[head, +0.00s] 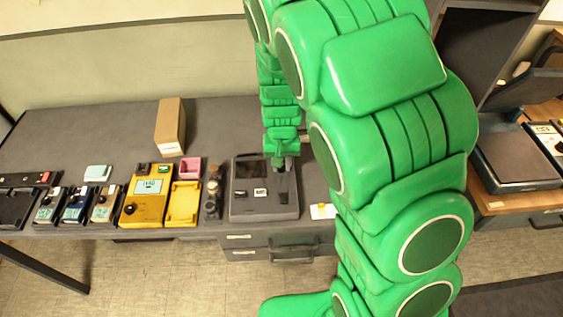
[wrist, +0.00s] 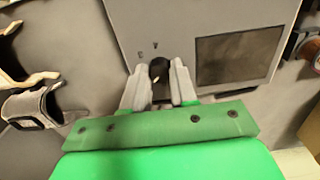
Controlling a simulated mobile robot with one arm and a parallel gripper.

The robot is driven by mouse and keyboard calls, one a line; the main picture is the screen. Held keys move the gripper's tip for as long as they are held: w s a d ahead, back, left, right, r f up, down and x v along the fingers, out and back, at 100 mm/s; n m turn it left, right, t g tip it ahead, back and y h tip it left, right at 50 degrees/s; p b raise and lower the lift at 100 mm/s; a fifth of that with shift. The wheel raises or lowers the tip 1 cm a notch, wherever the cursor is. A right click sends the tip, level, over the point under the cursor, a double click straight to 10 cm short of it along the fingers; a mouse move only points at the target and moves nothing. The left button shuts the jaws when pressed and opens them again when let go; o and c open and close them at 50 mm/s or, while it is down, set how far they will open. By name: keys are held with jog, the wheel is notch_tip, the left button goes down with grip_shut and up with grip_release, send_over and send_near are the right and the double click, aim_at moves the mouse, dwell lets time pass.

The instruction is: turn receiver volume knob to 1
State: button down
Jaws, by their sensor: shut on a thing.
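The receiver (head: 245,208) is a dark grey box with a dark screen, standing near the front edge of the bench in the head view. Its grey panel (wrist: 150,20) and dark screen (wrist: 238,55) fill the upper part of the wrist view. A black knob (wrist: 158,68) with a pale pointer mark sits on that panel, between the pale fingers of my gripper (wrist: 160,72). My gripper (head: 280,168) comes down onto the receiver's right part and is shut on the knob. The fingers hide the knob's sides. The dial marks are too small to read.
A yellow meter (head: 146,195), a yellow tray (head: 184,203) and several small devices line the bench to the left. A cardboard box (head: 170,127) stands behind. My green arm hides the bench to the right. Bare bench (head: 85,135) lies at the back left.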

jog(key=c, duration=0.9)
grip_release()
notch_tip(320, 180, up, 7)
jog(key=shift+r, duration=0.4)
